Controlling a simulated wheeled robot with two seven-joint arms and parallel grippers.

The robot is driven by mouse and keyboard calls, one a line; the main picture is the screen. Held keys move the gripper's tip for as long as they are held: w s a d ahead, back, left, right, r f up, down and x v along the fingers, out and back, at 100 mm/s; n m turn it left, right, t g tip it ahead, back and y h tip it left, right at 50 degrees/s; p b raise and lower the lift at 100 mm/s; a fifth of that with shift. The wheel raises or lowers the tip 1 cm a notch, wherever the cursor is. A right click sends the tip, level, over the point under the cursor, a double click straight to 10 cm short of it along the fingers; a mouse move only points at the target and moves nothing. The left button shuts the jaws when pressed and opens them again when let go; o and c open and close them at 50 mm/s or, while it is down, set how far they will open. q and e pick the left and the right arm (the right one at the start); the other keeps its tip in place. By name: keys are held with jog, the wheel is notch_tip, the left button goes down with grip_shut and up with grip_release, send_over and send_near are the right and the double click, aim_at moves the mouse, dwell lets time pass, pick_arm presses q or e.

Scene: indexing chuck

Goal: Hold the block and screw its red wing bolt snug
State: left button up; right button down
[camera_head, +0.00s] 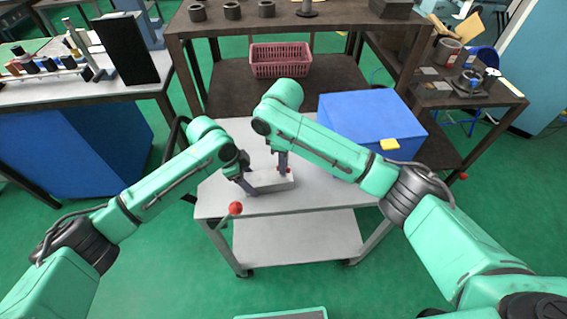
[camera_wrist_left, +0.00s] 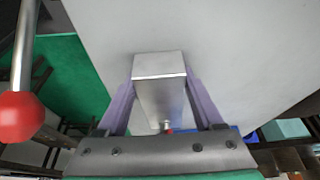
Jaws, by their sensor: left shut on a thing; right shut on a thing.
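The block (camera_head: 262,186) is a pale grey metal bar lying on the grey cart top. My left gripper (camera_head: 250,188) is shut on its left end. In the left wrist view the block (camera_wrist_left: 160,68) sits between the two fingers of this gripper (camera_wrist_left: 162,95). The red wing bolt (camera_head: 289,171) shows as small red bits at the block's right part, mostly hidden by my right gripper (camera_head: 283,171). That gripper points down from above and is shut on the bolt. A bit of red also shows low in the left wrist view (camera_wrist_left: 167,130).
The cart top (camera_head: 225,203) has free room around the block. A lever with a red ball knob (camera_head: 236,208) stands at its front left edge. A blue box (camera_head: 365,115) stands at the back right. A dark shelf with a red basket (camera_head: 280,60) is behind.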

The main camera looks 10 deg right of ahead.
jog(key=shift+r, duration=0.1)
dwell(0.3)
jog(key=c, duration=1)
grip_release()
jog(key=shift+o, duration=0.2)
notch_tip(320, 180, up, 12)
